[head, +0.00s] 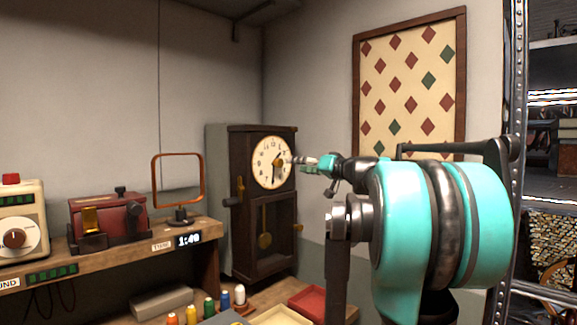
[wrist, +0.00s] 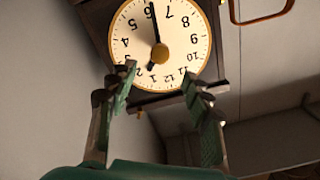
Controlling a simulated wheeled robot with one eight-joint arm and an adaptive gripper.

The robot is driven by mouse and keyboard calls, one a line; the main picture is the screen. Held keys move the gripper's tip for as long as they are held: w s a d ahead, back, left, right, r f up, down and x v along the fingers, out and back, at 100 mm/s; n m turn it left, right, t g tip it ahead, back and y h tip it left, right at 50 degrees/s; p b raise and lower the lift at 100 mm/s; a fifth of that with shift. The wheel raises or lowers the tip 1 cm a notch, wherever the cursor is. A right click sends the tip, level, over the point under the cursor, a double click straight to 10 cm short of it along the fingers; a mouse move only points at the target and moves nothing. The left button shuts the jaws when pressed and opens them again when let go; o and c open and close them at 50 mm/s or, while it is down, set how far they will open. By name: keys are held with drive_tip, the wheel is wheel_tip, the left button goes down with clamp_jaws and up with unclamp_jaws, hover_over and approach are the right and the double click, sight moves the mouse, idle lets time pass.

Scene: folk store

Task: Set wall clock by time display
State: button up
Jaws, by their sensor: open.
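The wall clock (head: 262,170) is a dark wooden case with a round cream dial and a pendulum below. In the wrist view the dial (wrist: 135,50) appears upside down. Its long dark hand (wrist: 154,24) points at about the 6. The short hand (wrist: 150,67) points near the 1. A brass knob (wrist: 163,53) sits at the centre. The time display (head: 188,239) on the shelf edge reads 1:40. My gripper (head: 300,160) is in front of the dial's right side. In the wrist view my gripper (wrist: 160,84) is open and empty, its fingers apart below the knob.
A wooden shelf (head: 140,238) at left holds a red device (head: 108,216), an orange-framed stand (head: 178,187) and a cream dial box (head: 20,225). Several spools and a red tray (head: 310,301) lie below. A diamond-pattern panel (head: 411,85) hangs behind my arm.

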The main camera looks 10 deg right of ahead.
sight(281, 163)
drive_tip(key=shift+x, duration=4.4)
drive_tip(key=c, duration=0.8)
drive_tip(key=shift+o, duration=0.2)
